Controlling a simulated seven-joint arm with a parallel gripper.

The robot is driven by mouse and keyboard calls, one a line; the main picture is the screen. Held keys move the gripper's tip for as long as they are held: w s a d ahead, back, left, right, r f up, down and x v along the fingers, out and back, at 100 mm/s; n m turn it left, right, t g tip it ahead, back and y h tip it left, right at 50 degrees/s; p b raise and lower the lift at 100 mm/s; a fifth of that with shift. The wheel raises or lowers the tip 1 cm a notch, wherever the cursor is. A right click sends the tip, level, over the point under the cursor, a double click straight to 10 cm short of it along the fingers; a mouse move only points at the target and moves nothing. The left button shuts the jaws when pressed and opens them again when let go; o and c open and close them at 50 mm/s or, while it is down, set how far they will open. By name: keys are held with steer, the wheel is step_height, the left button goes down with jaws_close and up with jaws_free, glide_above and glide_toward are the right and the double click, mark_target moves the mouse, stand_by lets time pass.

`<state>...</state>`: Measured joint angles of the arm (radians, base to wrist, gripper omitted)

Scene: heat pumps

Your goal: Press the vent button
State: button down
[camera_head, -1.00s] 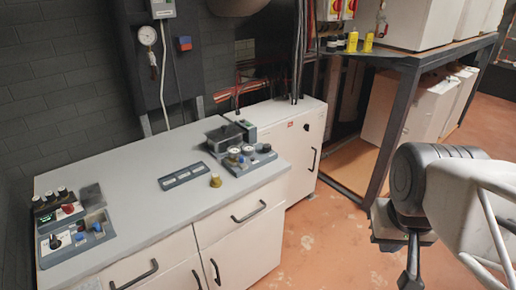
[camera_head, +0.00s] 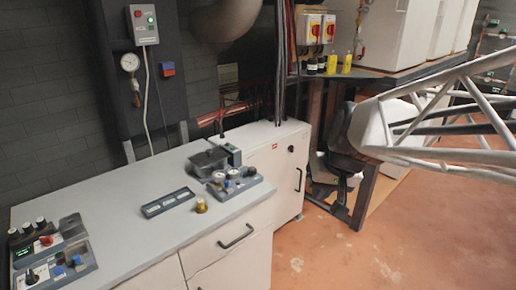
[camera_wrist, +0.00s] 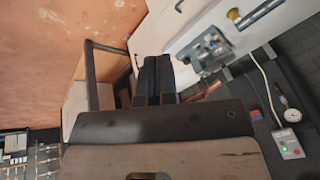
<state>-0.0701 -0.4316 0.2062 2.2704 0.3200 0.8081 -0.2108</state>
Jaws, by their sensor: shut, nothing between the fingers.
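No button can be read as labelled "vent". Another knob and button panel (camera_head: 58,262) sits at the counter's left end. My gripper (camera_wrist: 155,57) has its dark fingers together and empty. In the head view it is right of the counter, over the floor, apart from every panel.
The grey counter (camera_head: 120,225) has a flat three-part strip (camera_head: 167,202) and a brass knob (camera_head: 201,206). A round gauge (camera_head: 130,62) hangs on the wall. A dark-framed table (camera_head: 400,75) with white units stands behind my arm. The floor in front is clear.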

steer(key=w+a+y, duration=0.2)
steer(key=w+a, duration=0.4)
steer(key=w, duration=0.5)
steer(key=t+y, duration=0.2)
glide_above(238, 183)
steer(key=w, duration=0.1)
step_height(238, 183, down, 14)
steer(key=shift+d+r, duration=0.2)
steer(key=shift+f, duration=4.35)
